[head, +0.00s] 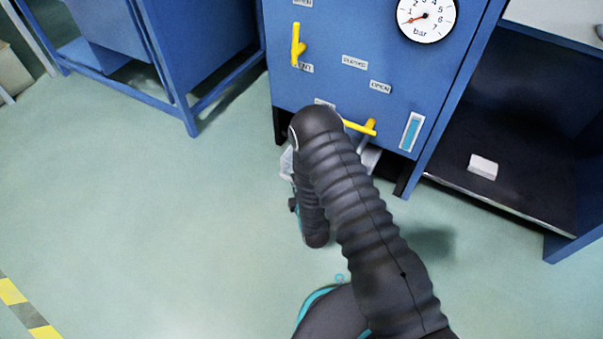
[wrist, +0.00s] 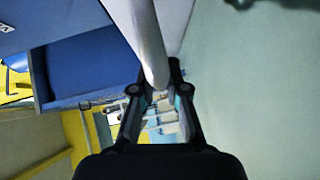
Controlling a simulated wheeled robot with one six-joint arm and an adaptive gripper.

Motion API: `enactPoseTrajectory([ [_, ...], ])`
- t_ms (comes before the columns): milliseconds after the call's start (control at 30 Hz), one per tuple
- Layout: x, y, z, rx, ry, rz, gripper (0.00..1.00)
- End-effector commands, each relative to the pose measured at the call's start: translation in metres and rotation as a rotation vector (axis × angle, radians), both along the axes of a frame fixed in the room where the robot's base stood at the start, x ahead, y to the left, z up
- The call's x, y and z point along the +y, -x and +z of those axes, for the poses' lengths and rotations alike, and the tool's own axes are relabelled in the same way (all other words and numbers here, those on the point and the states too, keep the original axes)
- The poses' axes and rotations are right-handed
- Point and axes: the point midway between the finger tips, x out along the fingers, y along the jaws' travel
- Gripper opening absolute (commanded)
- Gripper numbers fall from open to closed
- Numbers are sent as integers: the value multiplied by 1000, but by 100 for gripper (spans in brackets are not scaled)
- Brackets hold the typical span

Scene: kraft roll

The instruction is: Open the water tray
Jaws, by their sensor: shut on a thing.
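The blue cabinet (head: 325,85) stands ahead in the head view. A pale grey piece, seemingly the water tray (head: 371,159), shows low at its foot. My dark ribbed arm covers most of it, so I cannot tell how far out it is. In the wrist view, a pale rounded bar (wrist: 137,30), seemingly the tray's handle, comes down from the top to between my fingertips. My gripper (wrist: 160,88) is shut on it. The gripper is mostly hidden behind my arm in the head view.
The cabinet carries a yellow upper lever (head: 297,45), a yellow lower lever (head: 368,127) close to my arm, and a round gauge (head: 426,16). An open dark shelf (head: 510,150) stands at right, a blue frame (head: 175,85) at left. The green floor (head: 150,210) is clear at left.

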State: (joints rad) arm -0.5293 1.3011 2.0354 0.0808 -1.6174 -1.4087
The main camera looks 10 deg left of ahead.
Motion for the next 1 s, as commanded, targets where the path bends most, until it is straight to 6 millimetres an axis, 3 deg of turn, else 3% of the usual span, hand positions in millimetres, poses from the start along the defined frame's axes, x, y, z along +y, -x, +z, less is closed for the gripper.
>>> enactPoseTrajectory([
  [433, 3, 5, 0, 1, 0, 2, 0],
  [467, 3, 5, 0, 1, 0, 2, 18],
  [500, 3, 5, 0, 1, 0, 2, 28],
  [567, 3, 5, 0, 1, 0, 1, 39],
  [867, 2, 6, 0, 1, 0, 1, 39],
  [1000, -3, 17, 1, 2, 2, 2, 39],
])
